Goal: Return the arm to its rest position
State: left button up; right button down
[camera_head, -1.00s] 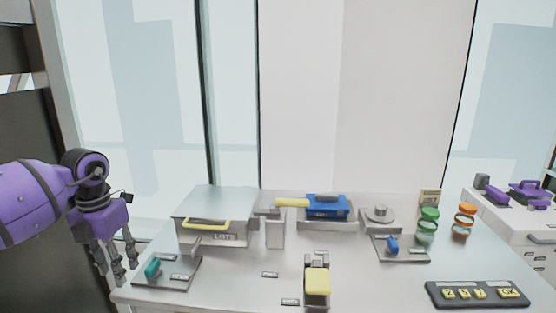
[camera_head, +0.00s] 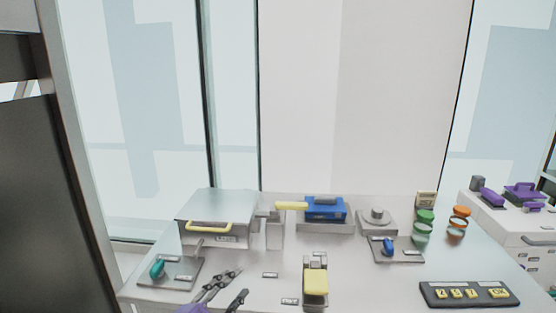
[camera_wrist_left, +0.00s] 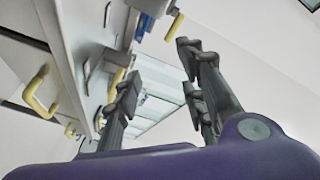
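My left gripper (camera_head: 232,285) shows at the bottom of the head view, left of centre. Its dark fingers point up and to the right over the front edge of the table (camera_head: 272,290), and only a bit of its purple body shows. In the left wrist view my left gripper (camera_wrist_left: 160,70) has its fingers spread apart, with nothing between them. The rest of the left arm is out of the head view. My right gripper is in neither view.
A grey box with a yellow handle (camera_head: 208,227) and a plate with a teal knob (camera_head: 157,268) stand near the gripper. A yellow-topped device (camera_head: 315,283) is to its right.

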pick_arm(q)
jog(key=s+a+f+n+g+y+p, duration=0.1)
jog(key=s+a+f+n+g+y, duration=0.15)
jog(key=s+f+n, duration=0.5)
jog(key=s+a+f+n+g+y, duration=0.1)
jog(key=s+a+f+n+y, duration=0.3)
jog(key=s+f, duration=0.7)
jog(key=s+a+f+n+g+y, duration=0.1)
jog(key=s+f, duration=0.3)
jog(key=s, duration=0.6)
jog(key=s+a+f+n+g+y+p, duration=0.1)
jog(key=s+f+n, duration=0.3)
jog(key=s, duration=0.6)
jog(key=shift+s+f+g, duration=0.3)
jog(key=shift+g, duration=0.55)
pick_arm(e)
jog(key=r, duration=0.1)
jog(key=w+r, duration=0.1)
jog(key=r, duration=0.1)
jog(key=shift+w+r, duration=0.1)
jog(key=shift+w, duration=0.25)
